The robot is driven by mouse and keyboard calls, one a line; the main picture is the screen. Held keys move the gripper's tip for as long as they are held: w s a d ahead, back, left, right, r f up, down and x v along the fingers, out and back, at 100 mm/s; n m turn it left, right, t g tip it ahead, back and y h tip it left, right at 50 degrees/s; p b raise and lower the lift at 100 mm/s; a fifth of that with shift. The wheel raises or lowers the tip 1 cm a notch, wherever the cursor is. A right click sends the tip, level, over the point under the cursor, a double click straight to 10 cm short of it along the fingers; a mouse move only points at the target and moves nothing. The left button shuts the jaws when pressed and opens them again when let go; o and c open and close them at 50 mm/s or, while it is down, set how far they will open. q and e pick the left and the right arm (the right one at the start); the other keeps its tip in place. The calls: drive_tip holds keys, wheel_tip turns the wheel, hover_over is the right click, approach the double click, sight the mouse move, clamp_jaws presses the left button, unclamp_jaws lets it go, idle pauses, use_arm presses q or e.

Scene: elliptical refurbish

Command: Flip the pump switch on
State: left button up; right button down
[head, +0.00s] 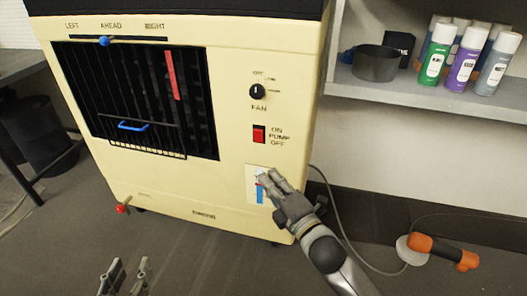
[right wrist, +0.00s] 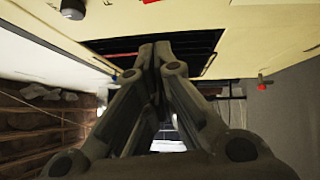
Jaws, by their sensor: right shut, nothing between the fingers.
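The red pump switch (head: 259,134) is on the front of a cream cooler (head: 180,195), beside the labels ON, PUMP and OFF. I cannot tell which half is pressed in. My right gripper (head: 268,182) is below the switch, in front of a blue-and-white level panel (head: 252,183). In the right wrist view its fingertips (right wrist: 154,46) meet with nothing between them. My left gripper (head: 124,275) is low at the bottom left, fingers apart and empty, away from the switch.
A black fan knob (head: 258,91) is above the switch. A louvred grille with a blue handle (head: 132,126) is to its left. Spray cans (head: 437,53) and a dark round container (head: 377,63) stand on a shelf. An orange tool (head: 440,249) with a cable lies on the floor.

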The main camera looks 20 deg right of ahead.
sight(258, 136)
use_arm(q)
drive_tip(key=shift+r, duration=0.3)
use_arm(e)
drive_tip(key=shift+r, duration=0.35)
use_arm(q)
wheel_tip(258, 136, up, 14)
drive_tip(key=d+t+h+b, duration=0.2)
drive_tip(key=t+h+b, duration=0.1)
drive_tip(key=t, duration=0.5)
drive_tip(key=shift+s+t, duration=0.3)
use_arm(e)
drive_tip(key=shift+w+d+r+x, duration=0.1)
drive_tip(key=shift+d+x, duration=0.35)
drive_tip(key=shift+x, duration=1.65)
drive_tip(key=shift+w+d+r+x, duration=0.1)
drive_tip(key=shift+d+x, duration=0.35)
drive_tip(key=shift+x, duration=1.7)
drive_tip(key=shift+w+d+r+x, duration=0.1)
drive_tip(key=shift+d+x, duration=0.35)
drive_tip(key=shift+x, duration=1.65)
use_arm(q)
drive_tip(key=shift+f, duration=0.1)
